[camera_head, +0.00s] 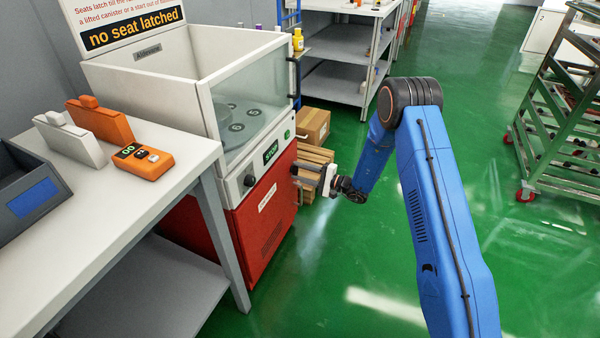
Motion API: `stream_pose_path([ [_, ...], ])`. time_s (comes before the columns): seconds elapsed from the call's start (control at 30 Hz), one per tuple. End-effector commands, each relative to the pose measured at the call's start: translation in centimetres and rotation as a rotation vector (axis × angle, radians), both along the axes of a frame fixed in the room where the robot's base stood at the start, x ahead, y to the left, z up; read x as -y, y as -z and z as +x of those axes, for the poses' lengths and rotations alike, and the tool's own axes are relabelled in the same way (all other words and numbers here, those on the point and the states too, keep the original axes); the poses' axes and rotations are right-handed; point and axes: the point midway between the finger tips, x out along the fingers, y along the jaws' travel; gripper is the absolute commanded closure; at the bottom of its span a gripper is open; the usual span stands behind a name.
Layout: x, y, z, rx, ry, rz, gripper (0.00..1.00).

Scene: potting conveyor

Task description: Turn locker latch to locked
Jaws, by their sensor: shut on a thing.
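The locker appears to be the red lower cabinet (262,225) under the grey-white machine, with a white label on its front. My gripper (303,176) is at the upper right edge of the red front, reaching in from the right. Its fingers are shut on a small dark part there, which appears to be the locker latch. The fingers hide most of the latch, and its turn angle cannot be told. The red front looks closed.
A white table (120,190) at left holds an orange handset (143,161) and canister-like blocks. A glass-fronted bin with a lit panel (271,152) sits above the locker. Cardboard boxes (313,125) and pallets stand behind my gripper. Green floor is clear to the right, before a wheeled rack (560,110).

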Motion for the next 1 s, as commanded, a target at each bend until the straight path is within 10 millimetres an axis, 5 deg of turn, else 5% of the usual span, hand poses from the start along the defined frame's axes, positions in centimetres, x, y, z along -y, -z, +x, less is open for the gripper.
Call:
stream_pose_path([
  [0.4, -0.06, 0.16, -0.1, 0.25, -0.001, -0.092, 0.85],
  [1.0, -0.07, 0.22, -0.13, 0.32, -0.002, -0.118, 0.85],
])
